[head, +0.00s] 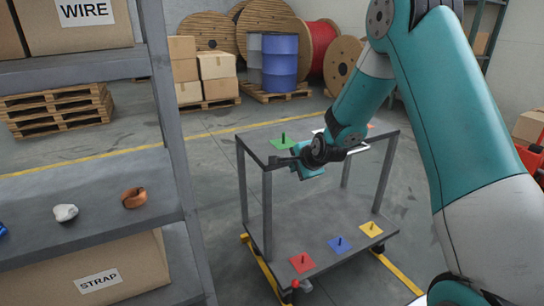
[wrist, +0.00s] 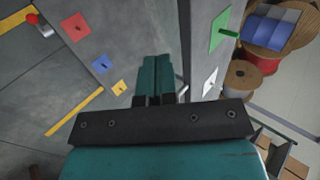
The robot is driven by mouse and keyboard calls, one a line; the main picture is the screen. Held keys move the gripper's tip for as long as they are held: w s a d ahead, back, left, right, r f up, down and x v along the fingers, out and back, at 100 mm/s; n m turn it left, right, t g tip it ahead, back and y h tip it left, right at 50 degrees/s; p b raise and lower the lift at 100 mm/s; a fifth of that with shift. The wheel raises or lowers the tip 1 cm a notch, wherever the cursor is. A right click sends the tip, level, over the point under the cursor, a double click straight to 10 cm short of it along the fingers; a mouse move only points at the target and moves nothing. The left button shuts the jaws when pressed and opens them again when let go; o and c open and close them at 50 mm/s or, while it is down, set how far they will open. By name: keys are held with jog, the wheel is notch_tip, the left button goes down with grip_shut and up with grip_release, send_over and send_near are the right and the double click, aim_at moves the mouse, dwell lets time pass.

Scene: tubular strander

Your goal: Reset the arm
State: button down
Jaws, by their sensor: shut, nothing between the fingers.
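My arm reaches in from the right in the head view and bends down over a grey two-tier cart (head: 255,146). My gripper (head: 276,160) is at the height of the cart's upper shelf, near its front edge, pointing left. In the wrist view its two teal fingers (wrist: 155,62) are together, with nothing between them. Contact between my gripper and the cart cannot be told.
The upper shelf has a green pegged plate (head: 283,143). The lower shelf has red (head: 302,264), blue (head: 340,245) and yellow (head: 371,229) ones. A grey rack (head: 165,100) stands left, holding a copper-coloured piece (head: 134,197). Drums (head: 280,62) and reels stand behind.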

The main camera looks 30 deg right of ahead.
jog(key=s+a+r+n+g+y, duration=0.2)
jog(key=s+a+r+n, duration=0.4)
jog(key=a, duration=0.3)
jog(key=s+a+r+n+g+y, duration=0.2)
jog(key=s+a+r+n, duration=0.2)
jog(key=s+a+n, duration=0.3)
jog(key=s+a+r+n+g, duration=0.2)
jog(key=s+a+n+g, duration=0.15)
jog(key=s+n, duration=0.45)
jog(key=s+a+r+n+g, duration=0.2)
jog(key=s+a+r+n, duration=0.15)
jog(key=s, duration=0.95)
notch_tip(320, 180, up, 16)
jog(key=s+p, duration=0.1)
jog(key=p, duration=1.6)
jog(key=shift+r, duration=0.15)
jog(key=shift+a+n, duration=0.1)
jog(key=shift+n, duration=0.15)
